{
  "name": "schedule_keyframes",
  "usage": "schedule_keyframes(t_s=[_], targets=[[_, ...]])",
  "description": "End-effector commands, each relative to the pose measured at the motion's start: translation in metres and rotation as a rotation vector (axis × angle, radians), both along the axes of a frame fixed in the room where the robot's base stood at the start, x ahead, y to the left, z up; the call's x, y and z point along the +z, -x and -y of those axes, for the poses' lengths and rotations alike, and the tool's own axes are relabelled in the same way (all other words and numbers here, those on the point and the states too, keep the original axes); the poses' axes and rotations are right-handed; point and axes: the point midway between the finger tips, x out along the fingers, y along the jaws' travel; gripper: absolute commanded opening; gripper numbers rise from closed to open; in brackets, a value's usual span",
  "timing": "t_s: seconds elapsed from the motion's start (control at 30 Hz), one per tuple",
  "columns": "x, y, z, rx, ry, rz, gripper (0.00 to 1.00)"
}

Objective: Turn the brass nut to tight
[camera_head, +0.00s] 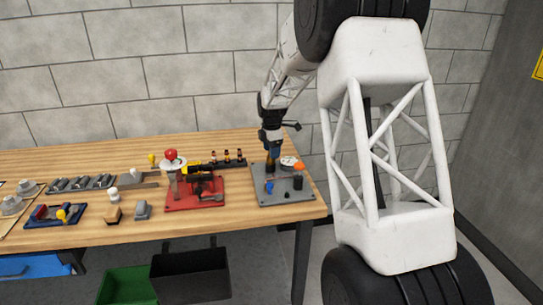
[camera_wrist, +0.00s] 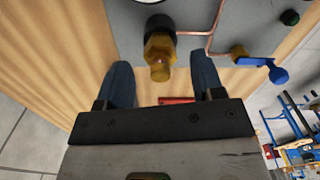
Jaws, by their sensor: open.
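The brass nut (camera_wrist: 160,55) shows in the wrist view at the upper middle, below a dark round fitting (camera_wrist: 159,24) on a grey plate (camera_wrist: 205,14). A thin copper tube (camera_wrist: 213,28) runs from the fitting to the right across the plate. My gripper (camera_wrist: 163,75) is open, with one dark blue finger on each side of the nut's lower end; I cannot tell whether either finger touches it. In the head view, my gripper (camera_head: 272,170) points down over the grey plate (camera_head: 290,196) at the right end of the table, and it hides the nut there.
A blue valve handle (camera_wrist: 262,65) stands right of my gripper in the wrist view. In the head view, a red fixture (camera_head: 195,203) stands left of the grey plate. Several small parts cover the left of the wooden table (camera_head: 150,235). The table's right edge is close.

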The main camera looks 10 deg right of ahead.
Motion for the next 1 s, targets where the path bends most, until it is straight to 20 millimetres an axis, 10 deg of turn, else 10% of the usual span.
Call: schedule_keyframes(t_s=[0.63,1.0], targets=[[-0.026,0.000,0.000,0.000,0.000,0.001,0.61],[-0.026,0.000,0.000,0.000,0.000,0.001,0.12]])
